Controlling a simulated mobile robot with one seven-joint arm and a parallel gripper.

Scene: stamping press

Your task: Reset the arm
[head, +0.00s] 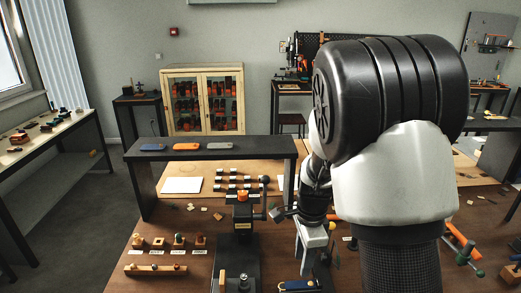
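My arm fills the right half of the head view, with a large black joint and white housing close to the camera. My gripper (308,262) hangs below the wrist, just right of the stamping press, pointing down over the wooden bench. It is small and partly dark, so I cannot tell whether its fingers are open or shut. The stamping press (236,262) is black with an orange part at its top and stands upright on the bench. A blue-handled object (297,286) lies below my gripper at the bottom edge; I cannot tell whether they touch.
A black raised shelf (260,147) behind the press holds a blue, an orange and a grey piece. Several small stamps stand at the left above a wooden block (156,269). An orange and green clamp (462,246) lies right of my arm. A cabinet (203,98) stands at the back.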

